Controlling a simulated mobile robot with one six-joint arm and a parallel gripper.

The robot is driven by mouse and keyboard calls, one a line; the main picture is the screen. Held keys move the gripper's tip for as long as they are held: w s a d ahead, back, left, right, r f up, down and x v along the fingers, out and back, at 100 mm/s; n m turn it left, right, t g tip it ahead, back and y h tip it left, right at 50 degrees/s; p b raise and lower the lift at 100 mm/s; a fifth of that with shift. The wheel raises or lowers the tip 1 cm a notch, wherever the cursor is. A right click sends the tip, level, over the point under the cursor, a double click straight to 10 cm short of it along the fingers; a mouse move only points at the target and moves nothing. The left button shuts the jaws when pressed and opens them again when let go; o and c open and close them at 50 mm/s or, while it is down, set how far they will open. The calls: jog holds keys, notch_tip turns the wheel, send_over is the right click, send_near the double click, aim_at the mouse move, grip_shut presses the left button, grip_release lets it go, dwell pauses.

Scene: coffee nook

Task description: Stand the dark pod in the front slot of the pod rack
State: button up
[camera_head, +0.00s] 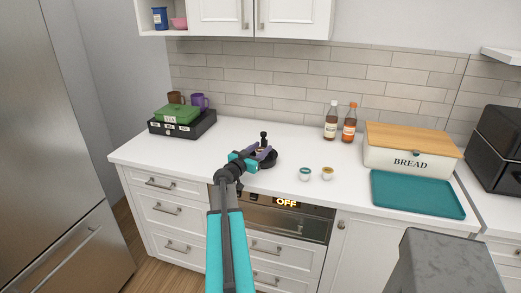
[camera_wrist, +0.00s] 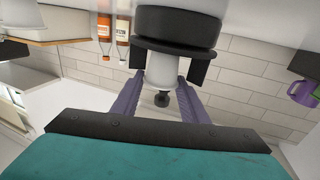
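A small black round stand with a knob on top (camera_head: 263,135), apparently the pod rack, stands on the counter at the middle. In the wrist view its black round part (camera_wrist: 178,30) fills the top. My gripper (camera_head: 262,151) is right at the stand, its purple fingers (camera_wrist: 160,77) spread around a pale cylindrical body. I cannot tell whether they touch it or whether it is the dark pod. The dark knob (camera_wrist: 162,100) shows between the fingers. The front slot is hidden by my arm and gripper. No dark-lidded pod is clearly visible elsewhere.
A teal-lidded pod (camera_head: 305,174) and a gold-lidded pod (camera_head: 327,173) stand right of the stand. Two bottles (camera_head: 331,122), a bread box (camera_head: 400,158) and a teal tray (camera_head: 418,193) are farther right. A black box (camera_head: 182,128) is at left. Counter between is clear.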

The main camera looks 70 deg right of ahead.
jog(key=shift+s+f+p, duration=0.1)
jog(key=shift+p, duration=0.85)
jog(key=shift+r+p, duration=0.25)
jog(key=shift+p, duration=0.4)
jog(key=shift+a+f+b, duration=0.1)
jog(key=shift+a+b, duration=0.25)
jog(key=b+v, duration=0.3)
jog(key=v, duration=0.6)
jog(key=shift+w+a+r, duration=0.15)
jog(key=shift+w+r, duration=0.05)
jog(key=shift+r, duration=0.05)
jog(key=shift+b+v, duration=0.45)
jog(key=shift+v, duration=0.45)
